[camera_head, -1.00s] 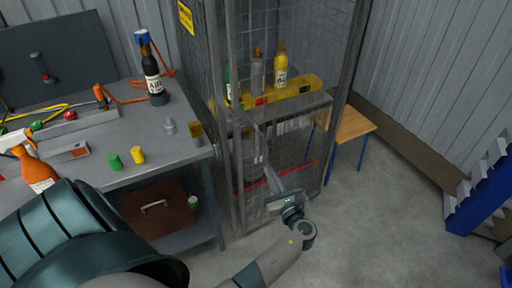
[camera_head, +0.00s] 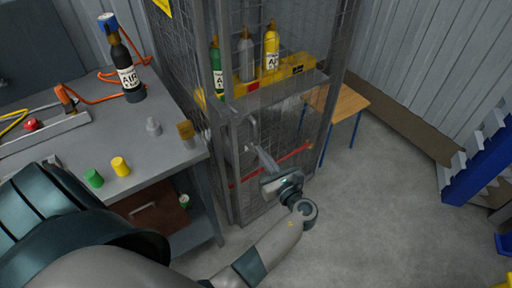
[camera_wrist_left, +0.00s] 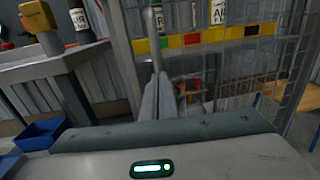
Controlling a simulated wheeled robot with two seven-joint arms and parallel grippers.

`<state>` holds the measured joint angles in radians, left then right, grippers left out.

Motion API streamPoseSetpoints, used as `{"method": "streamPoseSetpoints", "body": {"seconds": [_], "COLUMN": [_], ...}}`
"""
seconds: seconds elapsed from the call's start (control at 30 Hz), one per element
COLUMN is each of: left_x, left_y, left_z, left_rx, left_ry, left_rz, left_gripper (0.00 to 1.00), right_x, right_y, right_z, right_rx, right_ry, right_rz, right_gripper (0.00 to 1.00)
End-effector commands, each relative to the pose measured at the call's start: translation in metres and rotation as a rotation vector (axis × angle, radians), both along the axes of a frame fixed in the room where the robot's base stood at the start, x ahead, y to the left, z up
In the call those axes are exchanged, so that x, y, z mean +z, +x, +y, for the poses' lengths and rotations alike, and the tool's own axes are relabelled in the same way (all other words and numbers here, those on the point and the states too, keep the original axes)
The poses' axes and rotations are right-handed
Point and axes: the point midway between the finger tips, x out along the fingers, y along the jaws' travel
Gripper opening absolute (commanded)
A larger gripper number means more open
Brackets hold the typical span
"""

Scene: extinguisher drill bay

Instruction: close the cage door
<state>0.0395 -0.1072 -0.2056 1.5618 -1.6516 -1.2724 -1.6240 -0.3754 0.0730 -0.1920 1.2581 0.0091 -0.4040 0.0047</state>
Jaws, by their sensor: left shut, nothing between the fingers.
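The cage (camera_head: 222,150) has grey posts and wire mesh and stands in the middle of the head view. Its mesh door (camera_head: 300,125) faces me; I cannot tell whether it sits flush with the frame. My left gripper (camera_head: 257,152) is in front of the door, shut and empty, with its fingers pointing at the mesh. In the left wrist view the shut fingers (camera_wrist_left: 158,95) point toward a vertical grey bar (camera_wrist_left: 154,40) at the door's left part. Whether they touch it is unclear. My right gripper is out of view.
Several bottles, including a yellow one (camera_head: 271,48), stand on a shelf inside the cage. A grey workbench (camera_head: 150,160) is close on the left. A wooden table (camera_head: 345,102) stands behind the cage. A blue rack (camera_head: 480,165) is at the right, with clear floor between.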

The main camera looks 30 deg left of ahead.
Motion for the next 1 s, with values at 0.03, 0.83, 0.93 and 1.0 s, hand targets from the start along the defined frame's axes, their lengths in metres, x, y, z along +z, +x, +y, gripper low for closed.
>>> {"method": "streamPoseSetpoints", "body": {"seconds": [0.03, 0.83, 0.93, 1.0], "left_x": [-0.001, 0.002, 0.002, 0.001], "left_y": [-0.001, 0.007, 0.009, 0.010], "left_z": [-0.002, 0.046, 0.057, 0.060], "left_rx": [0.000, 0.003, 0.003, 0.004], "left_ry": [-0.001, 0.004, 0.002, 0.003], "left_rz": [0.000, 0.003, 0.000, -0.001], "left_gripper": [0.00, 0.00, 0.00, 0.00], "right_x": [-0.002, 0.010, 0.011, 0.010], "right_y": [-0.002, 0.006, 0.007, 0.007], "right_z": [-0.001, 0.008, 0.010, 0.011], "right_rx": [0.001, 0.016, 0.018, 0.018], "right_ry": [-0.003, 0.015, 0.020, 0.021], "right_rz": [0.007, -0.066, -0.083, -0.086], "right_gripper": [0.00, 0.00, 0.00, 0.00]}}
